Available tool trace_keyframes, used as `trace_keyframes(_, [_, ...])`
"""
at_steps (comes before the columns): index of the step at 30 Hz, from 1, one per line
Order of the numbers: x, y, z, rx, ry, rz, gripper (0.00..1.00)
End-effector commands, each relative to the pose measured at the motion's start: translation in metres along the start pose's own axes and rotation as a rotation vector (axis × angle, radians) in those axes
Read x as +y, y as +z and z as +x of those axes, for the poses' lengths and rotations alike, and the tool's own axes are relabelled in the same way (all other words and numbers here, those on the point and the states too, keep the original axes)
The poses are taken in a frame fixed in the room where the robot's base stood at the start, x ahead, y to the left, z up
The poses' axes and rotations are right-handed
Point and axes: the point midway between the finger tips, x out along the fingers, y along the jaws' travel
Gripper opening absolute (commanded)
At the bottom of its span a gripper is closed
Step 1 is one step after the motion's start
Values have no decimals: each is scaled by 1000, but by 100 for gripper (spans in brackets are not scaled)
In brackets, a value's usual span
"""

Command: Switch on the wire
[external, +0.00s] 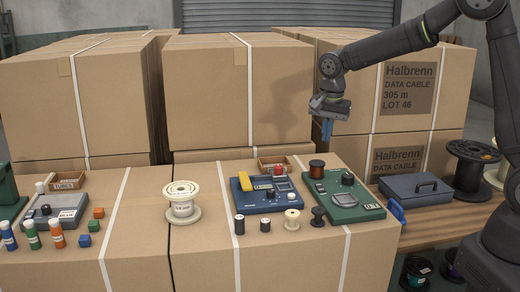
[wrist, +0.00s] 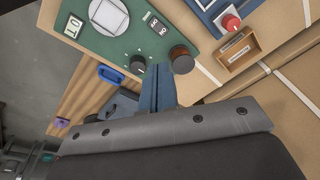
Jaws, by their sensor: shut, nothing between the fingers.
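My gripper (external: 327,131) hangs above the back of the green device, in front of the stacked cartons. Its blue fingers are together and empty; they also show in the wrist view (wrist: 156,88). The green device (external: 362,207) has a dark knob (external: 348,179) and a copper-wound spool (external: 317,169) at its back left corner. The blue device (external: 250,203) carries a yellow part (external: 263,183). Whether anything is switched on I cannot tell.
Several small spools stand in front, with a large cream spool (external: 181,209) to the left. A blue-grey toolbox (external: 412,192) and black spool (external: 470,172) stand at right.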

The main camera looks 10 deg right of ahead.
Motion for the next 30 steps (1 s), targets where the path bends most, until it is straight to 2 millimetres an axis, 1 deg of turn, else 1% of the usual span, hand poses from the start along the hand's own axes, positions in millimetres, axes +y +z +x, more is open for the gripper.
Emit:
trace_keyframes(3, [0, -1, 2, 0, 0, -186, 0])
trace_keyframes(30, [-3, -6, 16, -1, 0, -1631, 0])
